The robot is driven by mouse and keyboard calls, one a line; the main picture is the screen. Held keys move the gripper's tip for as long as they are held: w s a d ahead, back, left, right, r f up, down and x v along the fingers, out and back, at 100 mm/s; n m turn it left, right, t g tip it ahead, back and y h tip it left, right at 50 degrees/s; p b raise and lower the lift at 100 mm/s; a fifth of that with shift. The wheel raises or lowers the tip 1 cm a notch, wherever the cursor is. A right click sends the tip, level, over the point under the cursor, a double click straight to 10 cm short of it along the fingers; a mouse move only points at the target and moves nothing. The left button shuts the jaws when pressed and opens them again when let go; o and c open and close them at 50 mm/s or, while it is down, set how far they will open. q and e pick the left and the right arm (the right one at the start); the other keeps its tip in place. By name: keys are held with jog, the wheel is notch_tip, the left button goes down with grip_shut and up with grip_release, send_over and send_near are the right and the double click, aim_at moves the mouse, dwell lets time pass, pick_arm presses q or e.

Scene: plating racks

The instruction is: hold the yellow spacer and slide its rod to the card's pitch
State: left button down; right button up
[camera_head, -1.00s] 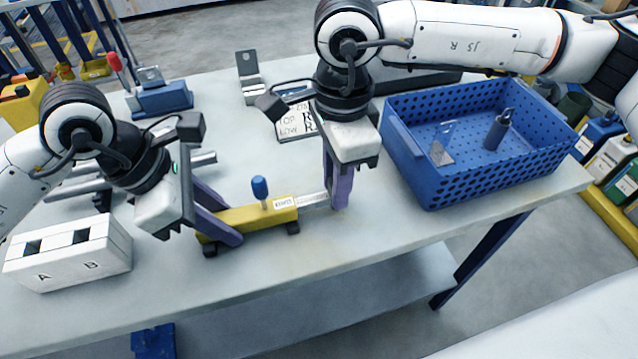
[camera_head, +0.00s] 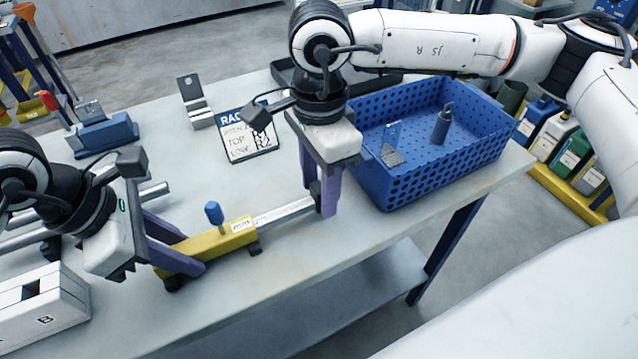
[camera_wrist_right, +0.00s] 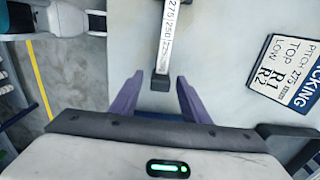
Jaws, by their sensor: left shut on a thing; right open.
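The yellow spacer (camera_head: 232,234) lies on the table with its blue knob (camera_head: 214,212) upright. My left gripper (camera_head: 192,253) is shut on the spacer's left part. The metal rod (camera_head: 285,213) extends from its right end. In the right wrist view the rod (camera_wrist_right: 170,35) has scale marks reading 275 and 250, and a dark end block (camera_wrist_right: 160,82). My right gripper (camera_head: 325,205) is open at the rod's outer end; the block sits between its fingertips (camera_wrist_right: 158,92). The card (camera_head: 248,142) reads pitch 275, TOP R1, LOW R2 in the right wrist view (camera_wrist_right: 287,72).
A blue perforated crate (camera_head: 435,165) stands right of my right gripper, holding a dark bottle-like item. A white block marked B (camera_head: 65,315) is at the near left. A blue fixture (camera_head: 105,135) and metal bracket (camera_head: 195,103) stand behind. The table's front strip is clear.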

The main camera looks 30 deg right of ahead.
aim_at(319, 186)
notch_tip(319, 186, up, 12)
dwell(0.5)
pick_arm(q)
jog(key=c, duration=1.4)
grip_release()
jog(key=shift+o, duration=0.2)
